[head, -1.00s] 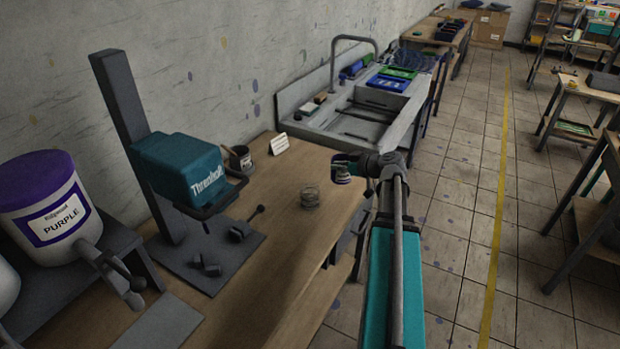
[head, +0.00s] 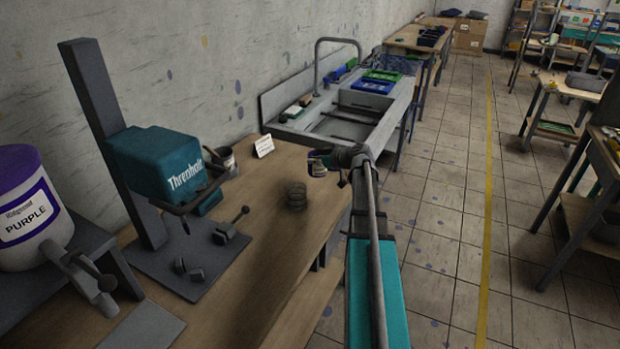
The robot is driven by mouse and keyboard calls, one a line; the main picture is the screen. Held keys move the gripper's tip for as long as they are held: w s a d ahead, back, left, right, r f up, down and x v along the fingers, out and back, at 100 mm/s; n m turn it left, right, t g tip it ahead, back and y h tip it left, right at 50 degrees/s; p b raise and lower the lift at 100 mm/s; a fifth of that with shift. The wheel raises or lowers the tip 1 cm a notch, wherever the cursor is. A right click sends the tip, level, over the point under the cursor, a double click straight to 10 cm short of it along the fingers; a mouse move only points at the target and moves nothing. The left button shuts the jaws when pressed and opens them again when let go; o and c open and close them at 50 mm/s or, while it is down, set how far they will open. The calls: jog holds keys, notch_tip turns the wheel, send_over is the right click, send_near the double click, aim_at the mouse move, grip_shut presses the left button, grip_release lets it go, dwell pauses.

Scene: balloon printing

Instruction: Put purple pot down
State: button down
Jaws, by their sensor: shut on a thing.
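My gripper (head: 330,158) is at the far end of my outstretched arm, above the right edge of the wooden workbench (head: 265,275). It is shut on a small pot (head: 318,169) with a pale and purple band, taken to be the purple pot. The pot is held roughly upright, and my gripper partly hides it. I cannot tell exactly how far it is above the bench top.
A white card (head: 263,146) and a dark pot (head: 227,160) are farther back. The teal press (head: 160,165) and purple-lidded tub (head: 30,205) stand left. The bench's middle front is clear.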

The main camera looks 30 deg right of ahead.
aim_at(311, 170)
jog(key=shift+w+d+f+b, duration=0.15)
jog(key=shift+w+f+b, duration=0.4)
jog(key=shift+f, duration=0.15)
jog(key=shift+w+d+f+b, duration=0.15)
jog(key=shift+w+f+b, duration=0.25)
jog(key=shift+w+f, duration=0.25)
jog(key=shift+s, duration=0.1)
jog(key=shift+w+d+f+b, duration=0.15)
jog(key=shift+w+f+b, duration=0.35)
jog(key=shift+f+b, duration=0.2)
jog(key=shift+s+f+b, duration=0.1)
jog(key=shift+f+b, duration=1.25)
jog(key=shift+f, duration=0.15)
jog(key=c, duration=0.8)
grip_release()
jog(key=shift+o, duration=0.2)
jog(key=shift+r, duration=0.25)
